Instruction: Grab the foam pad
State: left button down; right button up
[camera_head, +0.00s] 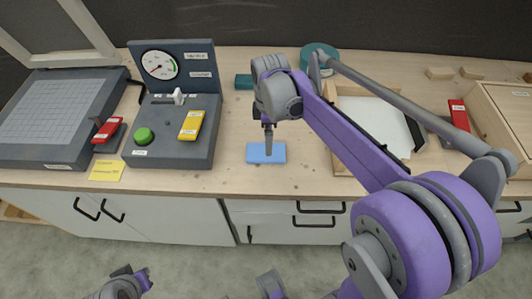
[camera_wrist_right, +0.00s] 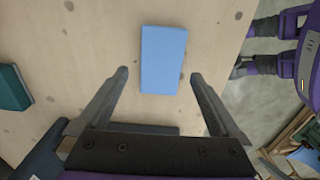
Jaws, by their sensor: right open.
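The foam pad (camera_head: 278,155) is a light blue flat block lying on the wooden worktop near its front edge. In the right wrist view the pad (camera_wrist_right: 163,60) lies ahead of the jaws, between the lines of the two fingers. My right gripper (camera_head: 268,140) points down over the pad, and its fingers hide a little of it. In the wrist view the right gripper (camera_wrist_right: 158,76) is open with nothing between its fingers. Whether the fingertips touch the pad cannot be told. My left gripper cannot be made out.
A grey control box (camera_head: 175,150) with a gauge, green button and yellow block stands left of the pad. A teal block (camera_head: 243,82) lies behind it. A wooden tray (camera_head: 343,90) stands at right, partly behind my right arm. The worktop around the pad is clear.

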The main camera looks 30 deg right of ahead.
jog(key=shift+s+d+f+b, duration=0.1)
jog(key=shift+s+f+b, duration=0.05)
jog(key=shift+f, duration=1.4)
jog(key=shift+s+d+f+b, duration=0.1)
jog(key=shift+f+b, duration=0.05)
jog(key=shift+f, duration=1.35)
jog(key=c, duration=1)
